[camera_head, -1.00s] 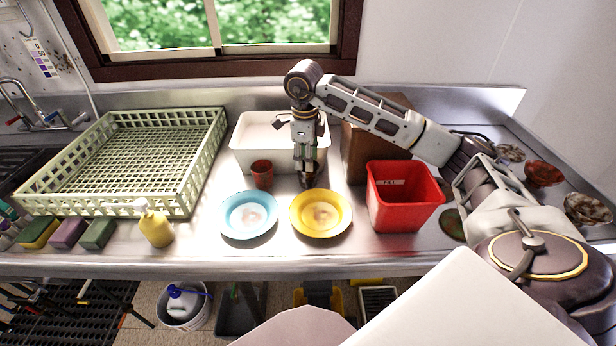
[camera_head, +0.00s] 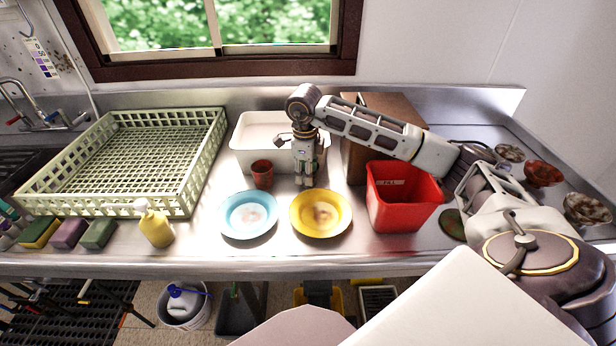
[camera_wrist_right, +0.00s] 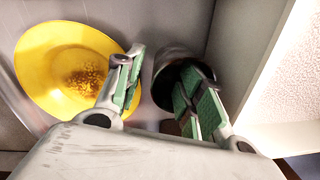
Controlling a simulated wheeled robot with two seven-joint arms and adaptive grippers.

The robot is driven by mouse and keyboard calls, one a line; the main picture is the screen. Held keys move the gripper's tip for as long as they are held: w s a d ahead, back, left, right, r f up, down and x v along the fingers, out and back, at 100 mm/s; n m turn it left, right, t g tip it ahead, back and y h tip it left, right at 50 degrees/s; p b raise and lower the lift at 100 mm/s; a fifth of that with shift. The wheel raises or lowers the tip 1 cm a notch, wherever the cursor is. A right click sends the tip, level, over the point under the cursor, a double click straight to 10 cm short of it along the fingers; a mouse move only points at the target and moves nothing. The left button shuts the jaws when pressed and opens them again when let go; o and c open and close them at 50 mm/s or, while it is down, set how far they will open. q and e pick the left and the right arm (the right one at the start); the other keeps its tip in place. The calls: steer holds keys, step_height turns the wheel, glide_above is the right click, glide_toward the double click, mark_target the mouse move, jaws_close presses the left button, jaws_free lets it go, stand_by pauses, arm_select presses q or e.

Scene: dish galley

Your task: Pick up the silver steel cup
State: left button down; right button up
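The silver steel cup (camera_wrist_right: 172,66) shows in the right wrist view as a dark grey metal cup with a dark opening, beyond my fingertips. My right gripper (camera_wrist_right: 165,92) is open, one green-padded finger on the left of the cup's rim and the other overlapping its opening. I cannot tell whether they touch it. In the head view my right gripper (camera_head: 304,180) points down behind the yellow plate (camera_head: 321,213), in front of the white tub (camera_head: 250,158). I cannot make out the steel cup there; my gripper seems to hide it. My left gripper is not in view.
A red-brown cup (camera_head: 262,175) stands close left of my right gripper. A blue plate (camera_head: 248,216) lies left of the yellow one. A red bin (camera_head: 404,204) and a brown box (camera_head: 354,150) stand to the right. A green rack (camera_head: 205,168) fills the counter's left.

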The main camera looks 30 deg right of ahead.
steer(key=shift+c, duration=0.5)
jaws_close()
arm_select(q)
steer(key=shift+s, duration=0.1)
arm_select(e)
steer(key=shift+r, duration=0.1)
